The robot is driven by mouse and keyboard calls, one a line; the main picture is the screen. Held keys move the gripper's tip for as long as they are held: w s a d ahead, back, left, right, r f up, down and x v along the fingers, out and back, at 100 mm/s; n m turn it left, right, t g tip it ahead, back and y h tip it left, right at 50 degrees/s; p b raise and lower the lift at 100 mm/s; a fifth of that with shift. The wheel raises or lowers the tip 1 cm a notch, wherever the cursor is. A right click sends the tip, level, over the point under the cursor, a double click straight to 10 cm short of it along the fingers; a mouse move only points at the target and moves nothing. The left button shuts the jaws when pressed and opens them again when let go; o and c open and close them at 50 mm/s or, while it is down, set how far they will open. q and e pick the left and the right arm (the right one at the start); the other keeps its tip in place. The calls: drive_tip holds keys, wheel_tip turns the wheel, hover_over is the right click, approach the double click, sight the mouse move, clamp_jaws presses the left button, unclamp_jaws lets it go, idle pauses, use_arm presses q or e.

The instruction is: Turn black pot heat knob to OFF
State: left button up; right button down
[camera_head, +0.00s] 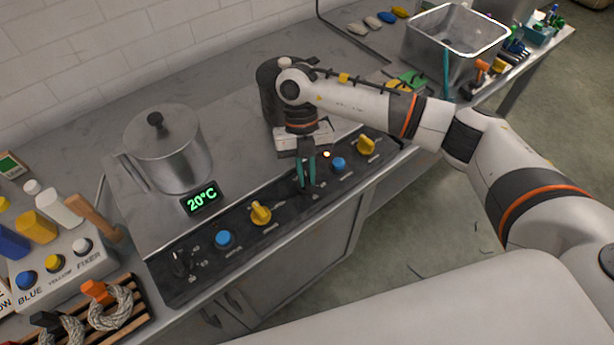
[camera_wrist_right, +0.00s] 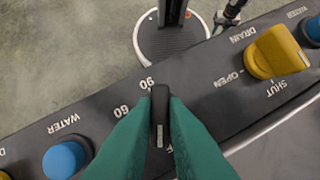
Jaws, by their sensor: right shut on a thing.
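My right gripper (camera_head: 306,182) reaches down to the control panel, its green fingers shut on a black knob. The right wrist view shows the knob (camera_wrist_right: 160,108) between the fingertips (camera_wrist_right: 160,125), with a pale mark on its near end. The labels 60 and 90 show beside it; other labels around it are hidden by the fingers. A dark rounded shape (camera_head: 268,92) stands behind my right wrist; I cannot tell whether it is the black pot. My left gripper seems to show small at the top of the right wrist view (camera_wrist_right: 229,17); its opening is unclear.
A steel pot (camera_head: 168,152) stands left, with a 20°C display (camera_head: 202,198). On the panel (camera_head: 190,286) are another black knob (camera_head: 181,263), a yellow knob (camera_head: 260,213) and a blue knob (camera_head: 224,239). A small orange light (camera_head: 326,154) glows beside my gripper. A steel basin (camera_head: 418,42) stands far right.

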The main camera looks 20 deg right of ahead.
drive_tip(key=n+h+b, duration=0.1)
drive_tip(key=n+b, duration=0.1)
drive_tip(key=n, duration=0.1)
drive_tip(key=shift+w+a, duration=0.1)
drive_tip(key=shift+n+h+b, duration=0.6)
drive_tip(key=shift+n+b, duration=0.3)
drive_tip(key=shift+n, duration=0.2)
drive_tip(key=shift+r, duration=0.1)
drive_tip(key=c, duration=1.4)
unclamp_jaws()
drive_tip(key=shift+c, duration=0.2)
drive_tip(key=shift+w+a+r, duration=0.1)
drive_tip(key=shift+r, duration=0.3)
drive_tip(key=v, duration=1.1)
drive_tip(key=shift+b, duration=0.4)
